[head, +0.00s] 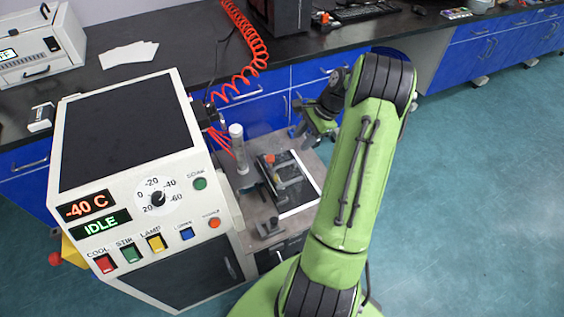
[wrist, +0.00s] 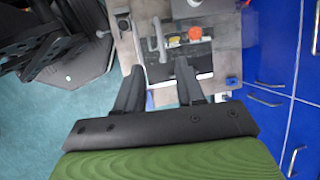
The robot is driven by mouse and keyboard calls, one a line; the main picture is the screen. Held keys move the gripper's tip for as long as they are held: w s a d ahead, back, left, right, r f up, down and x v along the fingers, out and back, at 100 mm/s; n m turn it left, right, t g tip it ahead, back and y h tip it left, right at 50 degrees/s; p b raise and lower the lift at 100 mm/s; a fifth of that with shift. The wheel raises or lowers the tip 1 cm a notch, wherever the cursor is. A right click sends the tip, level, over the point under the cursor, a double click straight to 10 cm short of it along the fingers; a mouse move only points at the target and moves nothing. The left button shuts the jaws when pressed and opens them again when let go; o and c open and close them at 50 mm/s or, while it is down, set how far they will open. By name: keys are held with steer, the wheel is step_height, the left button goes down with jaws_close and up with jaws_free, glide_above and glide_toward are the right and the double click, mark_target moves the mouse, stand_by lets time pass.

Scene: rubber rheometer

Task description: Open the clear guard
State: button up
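A small dark fixture (head: 284,178) with an orange-red part on top sits on the grey stand beside the white machine. In the wrist view, what looks like the clear guard (wrist: 178,54) is a see-through panel, hard to make out, with orange and white parts behind it. A grey bar handle (wrist: 157,38) stands there, just beyond my fingertips. My gripper (wrist: 160,67) is open, its two dark fingers apart with nothing visible between them. In the head view my gripper (head: 308,128) is above and behind the fixture, partly hidden by my arm.
The white machine (head: 130,160) with "-40 C" and "IDLE" displays stands left of the fixture. Blue cabinets (head: 270,88) line the back; the floor at right is free.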

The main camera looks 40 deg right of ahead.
mark_target(286, 165)
steer(key=b+x, duration=0.4)
steer(key=x, duration=0.8)
steer(key=shift+d+f, duration=0.1)
jaws_close()
